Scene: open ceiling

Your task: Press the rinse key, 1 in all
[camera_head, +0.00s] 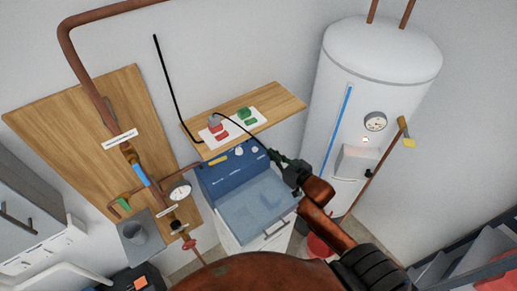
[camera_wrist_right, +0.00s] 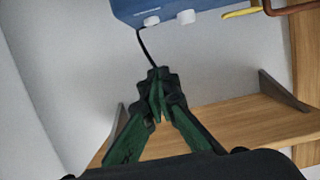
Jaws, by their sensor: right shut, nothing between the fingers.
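A blue machine (camera_head: 225,172) with a clear-lidded basin stands below the wooden shelf. I cannot read any mark that tells which control is the rinse key. My right gripper (camera_head: 276,156) is shut and empty, in front of the machine's right upper side, apart from the knobs in the wrist view. Its green fingers (camera_wrist_right: 157,90) meet at the tips. My left gripper is not in view.
A wooden shelf (camera_head: 285,101) holds a white plate with red and green blocks. A black cable (camera_wrist_right: 146,48) runs near my right gripper. A white boiler (camera_head: 345,90) stands right; a pipe board (camera_head: 60,120) and gauge (camera_head: 179,190) are left.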

